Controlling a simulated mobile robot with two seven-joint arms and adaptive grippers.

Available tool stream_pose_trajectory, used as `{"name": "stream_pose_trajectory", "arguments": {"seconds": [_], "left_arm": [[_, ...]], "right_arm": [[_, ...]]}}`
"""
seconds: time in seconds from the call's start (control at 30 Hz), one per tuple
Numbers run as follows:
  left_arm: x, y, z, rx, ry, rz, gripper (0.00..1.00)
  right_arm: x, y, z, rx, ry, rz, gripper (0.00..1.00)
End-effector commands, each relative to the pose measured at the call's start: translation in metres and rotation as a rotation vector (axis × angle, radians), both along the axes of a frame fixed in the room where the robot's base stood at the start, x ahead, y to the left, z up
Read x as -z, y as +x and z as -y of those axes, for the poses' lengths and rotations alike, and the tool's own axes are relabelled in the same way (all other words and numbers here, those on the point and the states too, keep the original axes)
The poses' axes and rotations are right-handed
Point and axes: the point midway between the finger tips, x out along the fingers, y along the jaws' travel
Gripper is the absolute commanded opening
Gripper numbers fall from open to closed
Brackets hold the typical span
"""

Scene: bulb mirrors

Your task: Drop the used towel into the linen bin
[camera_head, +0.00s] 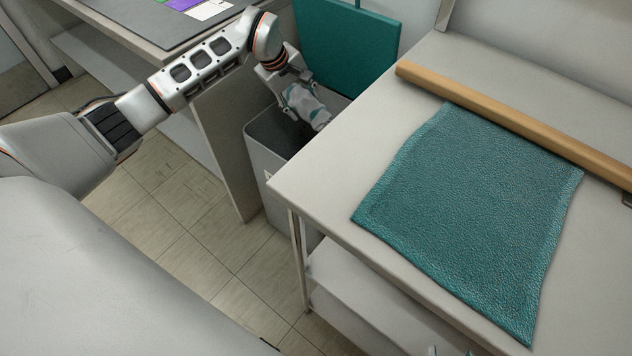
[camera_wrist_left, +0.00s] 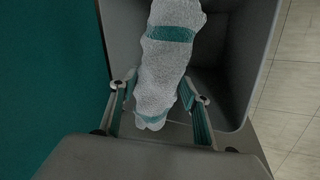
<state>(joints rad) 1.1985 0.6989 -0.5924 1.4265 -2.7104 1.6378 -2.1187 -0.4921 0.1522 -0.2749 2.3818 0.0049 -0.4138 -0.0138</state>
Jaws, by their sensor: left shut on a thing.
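A white towel with teal bands (camera_head: 306,104) hangs rolled up in my left gripper (camera_head: 292,92). In the left wrist view the towel (camera_wrist_left: 167,60) lies between the two fingers of the gripper (camera_wrist_left: 160,105), which is shut on it. The grey linen bin (camera_head: 262,138) stands on the floor between the two counters. The towel and gripper are over the bin's open mouth. In the left wrist view the bin's inner wall (camera_wrist_left: 240,60) shows around the towel. The bin's bottom is mostly hidden. My right gripper is not in view.
A teal panel (camera_head: 345,45) stands upright behind the bin. At right, a light counter (camera_head: 330,190) holds a teal mat (camera_head: 470,210) and a wooden bar (camera_head: 510,120). At left is a dark-topped desk (camera_head: 140,22). The tiled floor (camera_head: 180,230) in front is clear.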

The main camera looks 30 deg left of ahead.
Motion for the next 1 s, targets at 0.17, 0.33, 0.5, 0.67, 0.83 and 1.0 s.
{"name": "stream_pose_trajectory", "arguments": {"seconds": [0.17,0.33,0.5,0.67,0.83,1.0], "left_arm": [[-0.001,0.000,0.000,0.000,0.000,0.001,0.66],[0.000,0.000,0.000,0.000,0.000,0.000,0.66],[-0.002,-0.001,-0.001,0.001,0.001,0.001,0.66],[-0.020,-0.007,-0.004,0.001,0.003,0.002,0.66],[-0.052,-0.019,-0.010,0.000,0.004,0.004,0.66],[-0.082,-0.030,-0.014,0.000,0.003,0.004,0.66]], "right_arm": [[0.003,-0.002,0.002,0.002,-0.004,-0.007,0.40],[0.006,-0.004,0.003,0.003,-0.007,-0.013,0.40],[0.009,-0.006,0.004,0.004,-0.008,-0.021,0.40],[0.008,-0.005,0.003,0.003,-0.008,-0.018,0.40],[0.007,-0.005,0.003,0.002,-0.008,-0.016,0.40],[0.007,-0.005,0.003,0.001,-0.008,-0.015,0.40]]}}
